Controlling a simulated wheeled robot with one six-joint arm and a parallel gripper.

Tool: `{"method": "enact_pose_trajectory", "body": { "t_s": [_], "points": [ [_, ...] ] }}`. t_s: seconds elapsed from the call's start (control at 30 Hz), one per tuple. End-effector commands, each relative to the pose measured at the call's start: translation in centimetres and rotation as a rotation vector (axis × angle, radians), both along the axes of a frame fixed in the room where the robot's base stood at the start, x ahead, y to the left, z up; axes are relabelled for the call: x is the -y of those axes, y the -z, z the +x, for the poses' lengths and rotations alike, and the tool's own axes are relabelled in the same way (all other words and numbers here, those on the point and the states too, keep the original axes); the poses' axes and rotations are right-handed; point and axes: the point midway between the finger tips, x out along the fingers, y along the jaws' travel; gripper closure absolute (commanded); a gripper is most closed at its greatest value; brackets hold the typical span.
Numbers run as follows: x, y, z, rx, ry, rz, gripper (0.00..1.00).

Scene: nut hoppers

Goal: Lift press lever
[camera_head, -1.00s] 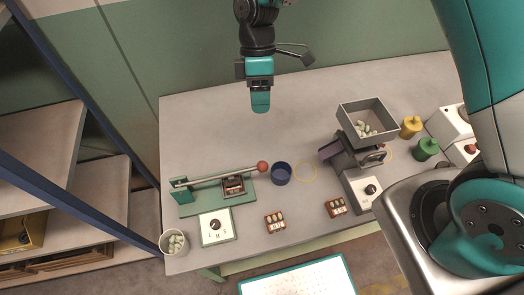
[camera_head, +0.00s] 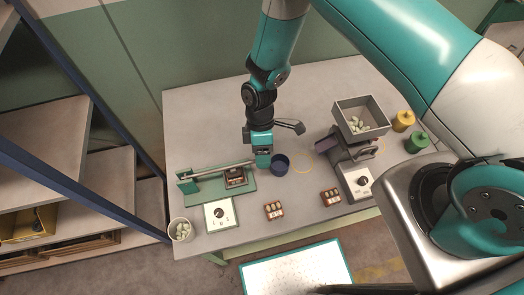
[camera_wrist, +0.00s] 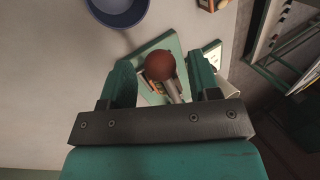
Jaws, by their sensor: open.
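The press lever (camera_head: 218,170) is a pale bar running over a green press base (camera_head: 214,188) at the left of the table. Its red ball knob (camera_wrist: 160,65) shows in the wrist view, between the two teal fingers of my gripper (camera_wrist: 160,80). The fingers are apart, with space on both sides of the knob. In the head view my gripper (camera_head: 263,160) covers the knob end of the lever. I cannot tell whether a finger touches the knob.
A dark blue cup (camera_head: 280,165) stands just right of my gripper. A grey hopper (camera_head: 361,118) stands to the right. The back left of the table is clear.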

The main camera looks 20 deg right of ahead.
Motion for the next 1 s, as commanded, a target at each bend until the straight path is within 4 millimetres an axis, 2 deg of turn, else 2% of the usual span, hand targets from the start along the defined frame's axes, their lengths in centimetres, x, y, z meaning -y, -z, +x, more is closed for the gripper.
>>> {"method": "enact_pose_trajectory", "body": {
  "t_s": [0.37, 0.6, 0.63, 0.87, 1.0],
  "points": [
    [0.0, 0.6, -0.3, 0.001, 0.000, 0.000, 0.44],
    [0.0, 0.6, -0.3, 0.001, 0.001, -0.001, 0.97],
    [0.0, 0.6, -0.3, 0.001, 0.001, -0.001, 1.00],
    [-0.2, 0.3, -0.3, 0.001, -0.003, -0.012, 1.00],
    [-0.8, -0.6, -0.3, 0.004, -0.013, -0.049, 1.00]
  ]
}}
